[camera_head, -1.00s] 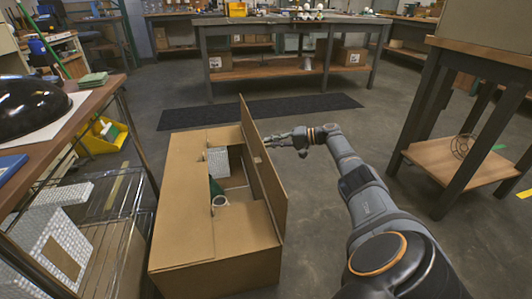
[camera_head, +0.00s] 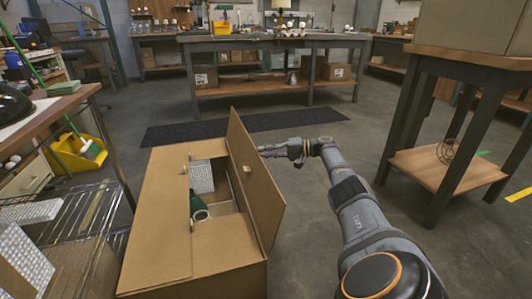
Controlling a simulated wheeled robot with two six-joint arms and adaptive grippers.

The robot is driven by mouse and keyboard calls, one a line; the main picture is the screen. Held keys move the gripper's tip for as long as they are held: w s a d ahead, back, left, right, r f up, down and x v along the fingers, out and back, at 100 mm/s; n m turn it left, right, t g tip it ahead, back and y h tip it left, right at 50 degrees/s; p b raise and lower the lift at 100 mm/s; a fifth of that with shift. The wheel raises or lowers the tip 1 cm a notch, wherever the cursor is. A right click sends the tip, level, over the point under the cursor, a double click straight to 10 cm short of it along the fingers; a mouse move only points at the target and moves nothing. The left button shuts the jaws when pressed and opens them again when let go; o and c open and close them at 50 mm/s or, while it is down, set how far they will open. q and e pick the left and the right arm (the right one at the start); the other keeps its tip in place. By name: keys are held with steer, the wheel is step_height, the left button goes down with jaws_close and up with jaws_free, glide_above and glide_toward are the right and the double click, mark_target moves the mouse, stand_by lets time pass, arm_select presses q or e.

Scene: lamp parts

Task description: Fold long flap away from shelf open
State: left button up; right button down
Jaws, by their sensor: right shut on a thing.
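The cardboard box (camera_head: 215,277) stands on the floor, partly open along its top. Its long flap on the side away from the shelf (camera_head: 252,180) stands up and leans a little outward to the right. The other long flap (camera_head: 160,205) lies flat on the shelf side. Through the gap I see a white textured block (camera_head: 201,177) and a green item with a pale ring end (camera_head: 199,207). My right gripper (camera_head: 268,151) is at the outer side of the raised flap, shut on it; its fingertips are partly hidden behind the flap. My left gripper is out of view.
A wire shelf (camera_head: 65,228) with white textured boxes stands close at the left. A wooden-topped table with a lower shelf (camera_head: 445,168) stands at the right. A black mat (camera_head: 240,127) and a workbench (camera_head: 270,85) are behind. The floor right of the box is clear apart from my arm.

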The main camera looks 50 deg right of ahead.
steer(key=shift+s+a+f, duration=0.1)
steer(key=shift+a+f, duration=0.05)
steer(key=shift+f, duration=0.5)
steer(key=c, duration=1.5)
jaws_free()
steer(key=shift+f, duration=0.15)
steer(key=shift+c, duration=0.2)
steer(key=shift+r, duration=0.2)
steer(key=v, duration=0.7)
steer(key=shift+d+r, duration=0.2)
steer(key=shift+d, duration=0.05)
